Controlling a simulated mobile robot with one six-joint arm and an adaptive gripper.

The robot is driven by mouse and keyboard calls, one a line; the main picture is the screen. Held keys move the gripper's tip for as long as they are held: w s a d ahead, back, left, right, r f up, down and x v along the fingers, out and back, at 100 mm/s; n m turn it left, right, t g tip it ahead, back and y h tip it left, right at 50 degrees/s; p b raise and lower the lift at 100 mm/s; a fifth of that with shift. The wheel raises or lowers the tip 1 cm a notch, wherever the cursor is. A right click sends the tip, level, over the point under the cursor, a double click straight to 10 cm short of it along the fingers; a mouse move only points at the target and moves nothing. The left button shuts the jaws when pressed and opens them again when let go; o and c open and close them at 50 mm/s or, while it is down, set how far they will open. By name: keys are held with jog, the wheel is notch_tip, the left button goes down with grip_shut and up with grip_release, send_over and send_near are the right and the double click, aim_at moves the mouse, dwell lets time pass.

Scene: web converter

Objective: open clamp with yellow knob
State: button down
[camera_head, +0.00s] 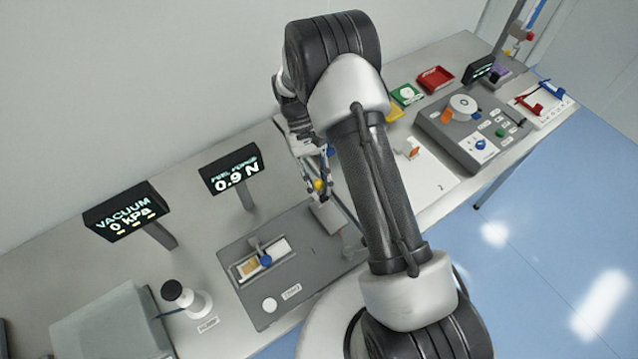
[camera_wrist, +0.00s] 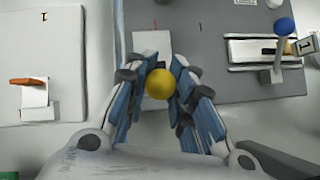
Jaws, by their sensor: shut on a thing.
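The yellow knob (camera_wrist: 158,84) sits between the two fingers of my gripper (camera_wrist: 158,90) in the wrist view. The fingers are closed around it, one on each side. The knob also shows in the head view (camera_head: 319,185), at the fingers of my gripper (camera_head: 318,188). Most of the clamp's body and lever is hidden under the knob and fingers. In the head view my arm covers part of this area.
A blue knob (camera_wrist: 284,27) on a lever stands over a slot to the right on the grey fixture (camera_head: 235,290). A white plate with an orange handle (camera_wrist: 36,82) lies at left. Displays read "VACUUM 0 kPa" (camera_head: 126,211) and "0.9 N" (camera_head: 231,168). A grey control box (camera_head: 450,125) stands farther right.

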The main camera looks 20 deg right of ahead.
jog(key=shift+w+a+r, duration=0.1)
jog(key=shift+w, duration=0.15)
jog(key=c, duration=1.6)
grip_release()
jog(key=shift+o, duration=1.3)
jog(key=shift+s, duration=0.1)
jog(key=v, duration=1.1)
jog(key=shift+w+r, duration=0.3)
jog(key=shift+s, duration=0.1)
